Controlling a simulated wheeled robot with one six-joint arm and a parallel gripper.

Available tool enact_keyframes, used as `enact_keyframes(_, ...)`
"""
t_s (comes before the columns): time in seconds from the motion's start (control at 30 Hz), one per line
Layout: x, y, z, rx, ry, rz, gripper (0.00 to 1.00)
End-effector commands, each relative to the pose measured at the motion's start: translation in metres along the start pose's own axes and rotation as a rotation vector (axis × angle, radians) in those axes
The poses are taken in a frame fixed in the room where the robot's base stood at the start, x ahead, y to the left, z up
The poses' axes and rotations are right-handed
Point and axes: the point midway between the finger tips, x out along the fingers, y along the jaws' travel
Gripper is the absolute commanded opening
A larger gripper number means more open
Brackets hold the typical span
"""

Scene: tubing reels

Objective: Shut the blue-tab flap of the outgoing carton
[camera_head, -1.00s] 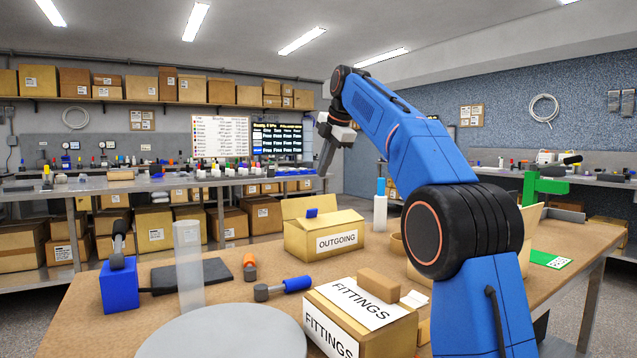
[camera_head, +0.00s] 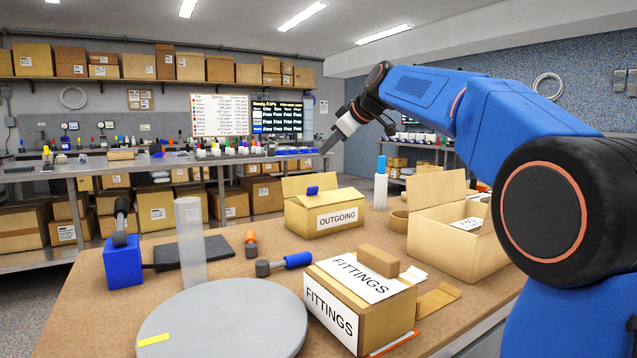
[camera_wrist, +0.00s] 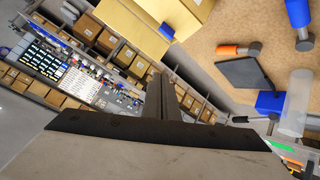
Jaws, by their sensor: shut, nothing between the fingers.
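The outgoing carton (camera_head: 327,218) stands on the workbench in the head view, its OUTGOING label facing front. A tan flap stands raised at its rear left, and the blue tab (camera_head: 312,190) shows above the top. In the wrist view the carton (camera_wrist: 128,28) is at the upper edge, partly cut off, with the blue tab (camera_wrist: 166,31) at its lower side. My gripper (camera_head: 324,149) is shut and empty, above and apart from the carton. In the wrist view its fingers (camera_wrist: 162,88) are together, pointing up the picture toward the carton's side.
A FITTINGS box (camera_head: 360,304) stands in front of the carton. An open carton (camera_head: 455,225) is at its right, with a white bottle (camera_head: 380,188) behind.

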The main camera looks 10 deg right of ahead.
Motion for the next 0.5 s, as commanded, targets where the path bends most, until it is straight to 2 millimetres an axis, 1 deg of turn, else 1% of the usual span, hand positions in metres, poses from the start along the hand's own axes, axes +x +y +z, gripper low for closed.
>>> enact_keyframes(0.03, -0.004, -0.004, 0.008, 0.092, 0.025, 0.024, 0.0)
enact_keyframes(0.1, -0.006, -0.008, 0.019, 0.218, 0.059, 0.055, 0.0)
enact_keyframes(0.2, -0.009, -0.011, 0.032, 0.368, 0.1, 0.092, 0.0)
enact_keyframes(0.33, -0.011, -0.014, 0.044, 0.489, 0.132, 0.121, 0.0)
enact_keyframes(0.5, -0.008, -0.014, 0.049, 0.537, 0.146, 0.131, 0.0)
